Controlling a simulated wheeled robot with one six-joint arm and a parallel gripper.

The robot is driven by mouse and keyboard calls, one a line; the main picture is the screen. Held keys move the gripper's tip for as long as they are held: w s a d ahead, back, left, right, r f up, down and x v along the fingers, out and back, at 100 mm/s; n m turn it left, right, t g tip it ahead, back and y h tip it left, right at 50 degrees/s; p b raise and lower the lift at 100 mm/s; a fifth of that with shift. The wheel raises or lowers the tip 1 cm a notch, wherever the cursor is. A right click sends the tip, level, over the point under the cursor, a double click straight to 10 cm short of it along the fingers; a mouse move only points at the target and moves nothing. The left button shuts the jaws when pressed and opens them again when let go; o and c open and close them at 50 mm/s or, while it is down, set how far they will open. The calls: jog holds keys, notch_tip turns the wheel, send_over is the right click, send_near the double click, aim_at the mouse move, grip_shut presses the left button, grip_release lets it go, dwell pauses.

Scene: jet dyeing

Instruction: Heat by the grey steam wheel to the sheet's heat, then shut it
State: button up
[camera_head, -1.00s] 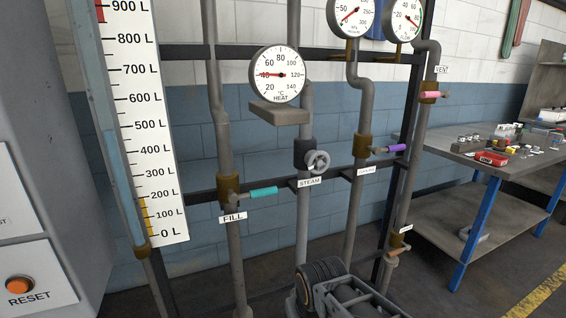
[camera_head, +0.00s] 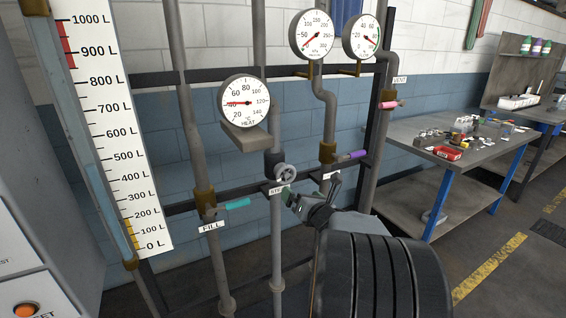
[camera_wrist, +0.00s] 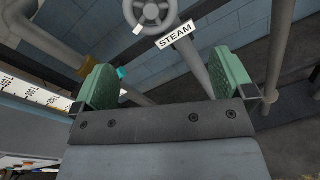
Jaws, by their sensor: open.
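The grey steam wheel (camera_head: 286,173) sits on its pipe above a STEAM label, which the arm partly covers in the head view. The wheel shows at the top of the wrist view (camera_wrist: 151,10), beyond the fingers and cut by the frame edge. The round heat gauge (camera_head: 243,102) hangs above the wheel, its red needle pointing left near 40 °C. My gripper (camera_head: 310,192) is just below and right of the wheel in the head view. Its two green-padded fingers stand wide apart and empty in the wrist view (camera_wrist: 165,82). No heat sheet can be made out.
A turquoise-handled FILL valve (camera_head: 237,204) is left of the wheel. A purple-handled valve (camera_head: 350,156) is close on the right, and a pink VENT handle (camera_head: 392,105) is higher. A litre scale (camera_head: 112,120) stands left; a cluttered workbench (camera_head: 400,140) stands right.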

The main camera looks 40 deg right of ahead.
aim_at(283, 172)
jog(key=w+n+p, duration=0.1)
jog(key=w, duration=0.3)
jog(key=w+d+r+n+p, duration=0.1)
jog(key=w, duration=0.3)
jog(key=w+d+n+t+y+p, duration=0.1)
jog(key=w, duration=0.4)
jog(key=shift+d+r, duration=0.25)
jog(key=c, duration=0.9)
